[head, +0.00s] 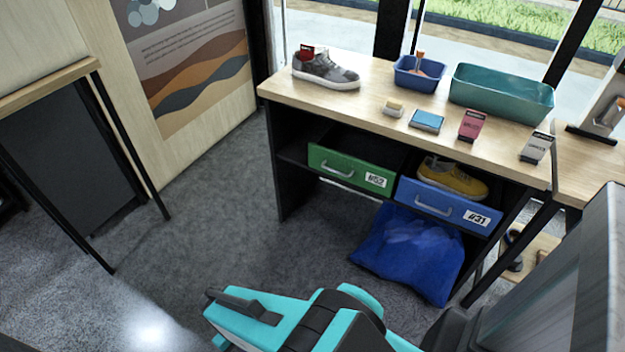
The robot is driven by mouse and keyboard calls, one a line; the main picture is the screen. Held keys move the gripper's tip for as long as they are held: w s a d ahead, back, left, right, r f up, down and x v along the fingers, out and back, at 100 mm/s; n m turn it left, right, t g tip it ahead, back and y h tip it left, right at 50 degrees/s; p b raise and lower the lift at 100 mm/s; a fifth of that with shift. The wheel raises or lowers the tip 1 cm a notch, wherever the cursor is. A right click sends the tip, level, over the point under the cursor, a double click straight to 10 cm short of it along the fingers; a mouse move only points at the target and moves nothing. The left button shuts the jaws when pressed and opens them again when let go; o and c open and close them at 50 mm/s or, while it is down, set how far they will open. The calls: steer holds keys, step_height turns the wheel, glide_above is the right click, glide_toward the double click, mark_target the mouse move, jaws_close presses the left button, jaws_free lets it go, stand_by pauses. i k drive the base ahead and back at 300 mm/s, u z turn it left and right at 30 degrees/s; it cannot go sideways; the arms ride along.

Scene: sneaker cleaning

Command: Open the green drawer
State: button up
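The green drawer (352,172) sits under the wooden counter, left of the blue drawer. Its front has a silver bar handle (337,169) and a white number label at the right. Its front is low, and a dark space shows above it; it looks about level with the cabinet front. My gripper (243,304), teal and dark, is at the bottom of the head view, in front of and well apart from the drawer. Its fingertips are not clear, so I cannot tell whether it is open, and nothing is seen in it.
The blue drawer (445,207) holds a yellow shoe (452,180). A blue bag (410,250) lies on the floor below it. The counter (375,95) bears a grey sneaker (325,71), a blue bin (418,75), a teal tray (500,95) and small items. The carpet (215,215) left is clear.

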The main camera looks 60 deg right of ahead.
mark_target(370, 161)
steer(key=z, duration=0.9)
steer(key=k, duration=0.1)
steer(key=u, duration=0.6)
steer(key=i, duration=0.5)
steer(key=z, duration=0.6)
